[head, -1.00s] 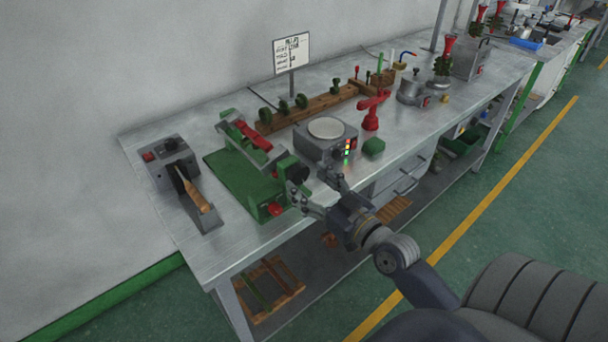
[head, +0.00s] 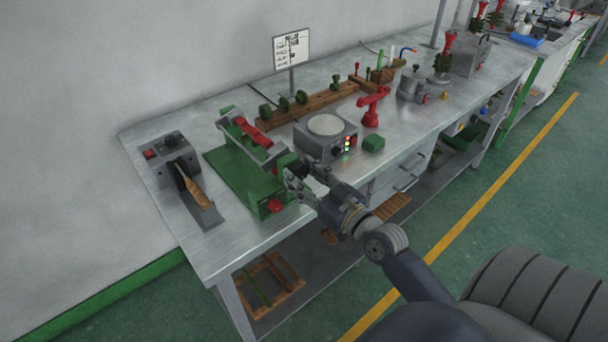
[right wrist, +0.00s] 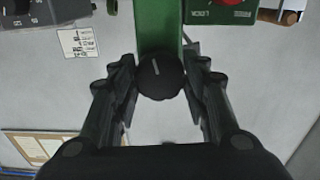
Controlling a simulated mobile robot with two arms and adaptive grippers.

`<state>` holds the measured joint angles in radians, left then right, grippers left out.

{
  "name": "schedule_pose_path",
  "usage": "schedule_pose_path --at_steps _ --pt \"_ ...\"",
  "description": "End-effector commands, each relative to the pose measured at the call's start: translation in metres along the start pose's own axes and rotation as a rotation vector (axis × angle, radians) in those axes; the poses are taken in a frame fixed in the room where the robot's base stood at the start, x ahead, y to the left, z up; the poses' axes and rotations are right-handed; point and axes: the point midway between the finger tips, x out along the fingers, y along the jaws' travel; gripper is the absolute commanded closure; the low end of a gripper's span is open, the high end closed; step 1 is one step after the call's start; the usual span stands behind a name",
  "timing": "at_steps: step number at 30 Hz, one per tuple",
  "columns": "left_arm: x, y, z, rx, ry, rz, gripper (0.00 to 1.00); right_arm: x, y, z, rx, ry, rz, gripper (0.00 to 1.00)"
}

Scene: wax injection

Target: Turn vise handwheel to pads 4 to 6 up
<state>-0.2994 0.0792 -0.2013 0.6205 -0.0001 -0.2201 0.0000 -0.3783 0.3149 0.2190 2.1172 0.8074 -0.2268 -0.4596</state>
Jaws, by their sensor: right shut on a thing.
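The green vise (head: 240,177) stands at the near left of the bench. Its tilted frame carries red pads (head: 257,134) on the upper side; I cannot read any pad numbers. The dark round handwheel (right wrist: 161,77) with a pale mark sits at the vise's right end, and in the head view it is mostly hidden by my gripper. My right gripper (head: 298,178) is shut on the handwheel, one finger on each side of it in the right wrist view (right wrist: 161,88). My left gripper is not in view.
A grey box with a round plate (head: 325,125) and lit lamps stands close right of the vise. A grey unit with a wooden-handled tool (head: 195,190) stands left. A red clamp stand (head: 371,108) and a wooden rack (head: 310,102) are behind. The floor in front is open.

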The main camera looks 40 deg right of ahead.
Motion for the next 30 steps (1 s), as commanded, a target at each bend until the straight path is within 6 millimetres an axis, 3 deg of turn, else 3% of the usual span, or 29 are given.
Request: schedule_pose_path --at_steps 9,18,19,21,30 --pt "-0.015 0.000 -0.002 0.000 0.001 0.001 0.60 0.000 0.000 -0.002 0.236 0.000 -0.001 0.82" --pt "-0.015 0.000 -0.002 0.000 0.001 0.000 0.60 0.000 0.000 -0.001 0.254 0.002 -0.001 0.82" --pt "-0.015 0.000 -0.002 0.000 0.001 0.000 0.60 0.000 0.000 -0.001 0.254 0.002 -0.001 0.56" --pt "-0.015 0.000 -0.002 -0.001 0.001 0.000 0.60 0.000 0.000 -0.001 0.254 0.002 -0.001 0.40" --pt "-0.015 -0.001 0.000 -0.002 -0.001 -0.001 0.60 0.000 0.000 -0.001 0.252 0.001 -0.001 0.38"
